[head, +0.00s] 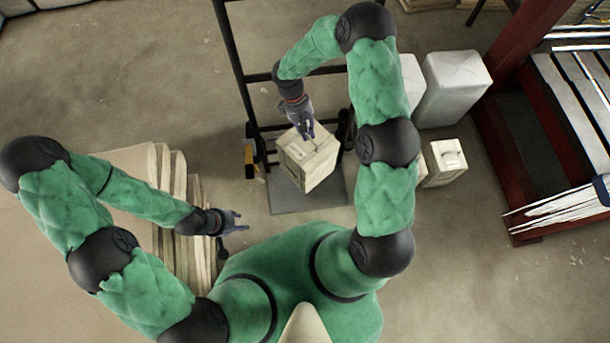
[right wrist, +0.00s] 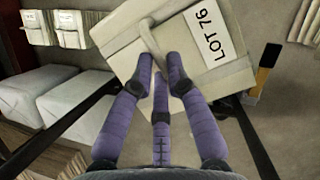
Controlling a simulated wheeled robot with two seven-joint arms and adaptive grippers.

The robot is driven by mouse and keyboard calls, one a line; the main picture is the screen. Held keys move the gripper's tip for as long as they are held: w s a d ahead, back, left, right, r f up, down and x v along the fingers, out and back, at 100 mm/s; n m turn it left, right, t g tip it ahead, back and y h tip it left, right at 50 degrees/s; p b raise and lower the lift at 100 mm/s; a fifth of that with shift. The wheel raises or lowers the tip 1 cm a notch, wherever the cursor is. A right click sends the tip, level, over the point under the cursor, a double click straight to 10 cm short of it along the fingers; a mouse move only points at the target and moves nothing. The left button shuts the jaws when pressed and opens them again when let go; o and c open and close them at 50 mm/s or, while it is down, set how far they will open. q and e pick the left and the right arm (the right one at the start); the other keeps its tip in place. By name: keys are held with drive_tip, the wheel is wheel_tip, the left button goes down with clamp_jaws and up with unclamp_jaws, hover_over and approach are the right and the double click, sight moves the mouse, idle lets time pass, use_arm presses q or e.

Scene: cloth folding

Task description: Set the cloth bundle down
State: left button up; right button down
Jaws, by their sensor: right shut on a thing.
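The cloth bundle (head: 312,165) is a cream, box-shaped pack. In the right wrist view it (right wrist: 115,48) bears a white "LOT 76" label (right wrist: 215,35) and a band or handle across its top. My right gripper (head: 306,132) is over the bundle's top, and its purple fingers (right wrist: 163,65) are shut on the band. The bundle is over a dark grey plate (head: 285,204); I cannot tell whether it touches the plate. My left gripper (head: 240,222) is empty, with its fingers apart, beside a stack of cloth.
The plate joins a black upright frame (head: 229,45). A yellow-and-black item (head: 250,160) is left of the bundle. Pale bundles (head: 452,85) and a smaller pack (head: 443,165) stand right. A stack of folded cloth (head: 170,235) lies left. A red rack (head: 515,60) stands far right.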

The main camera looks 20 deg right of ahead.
drive_tip(key=s+f+n+t+h, duration=0.1)
drive_tip(key=s+f+n, duration=0.1)
drive_tip(key=f, duration=0.5)
drive_tip(key=s+f+n+t+h+p, duration=0.1)
drive_tip(key=s+f+n, duration=0.1)
drive_tip(key=f+n, duration=0.3)
drive_tip(key=s+a+f+n+t+h+p, duration=0.1)
drive_tip(key=s+f+n, duration=0.1)
drive_tip(key=f, duration=0.8)
drive_tip(key=shift+s+f+n, duration=0.25)
drive_tip(key=shift+n, duration=0.65)
drive_tip(key=shift+w+a+f, duration=0.3)
drive_tip(key=shift+a+f, duration=0.05)
drive_tip(key=shift+f, duration=0.05)
drive_tip(key=w+a+f+b, duration=0.1)
drive_tip(key=w, duration=0.1)
drive_tip(key=w+a+f+b, duration=0.1)
drive_tip(key=w, duration=0.2)
drive_tip(key=w+a+f+b, duration=0.1)
drive_tip(key=w+a+f, duration=0.1)
drive_tip(key=shift+w+b, duration=0.2)
drive_tip(key=shift+b, duration=0.1)
drive_tip(key=w+a+f+b, duration=0.2)
drive_tip(key=w+f+b, duration=0.2)
drive_tip(key=f, duration=0.4)
drive_tip(key=shift+w+f+b, duration=0.15)
drive_tip(key=shift+f+b, duration=0.05)
drive_tip(key=shift+b, duration=0.25)
drive_tip(key=shift+f, duration=0.1)
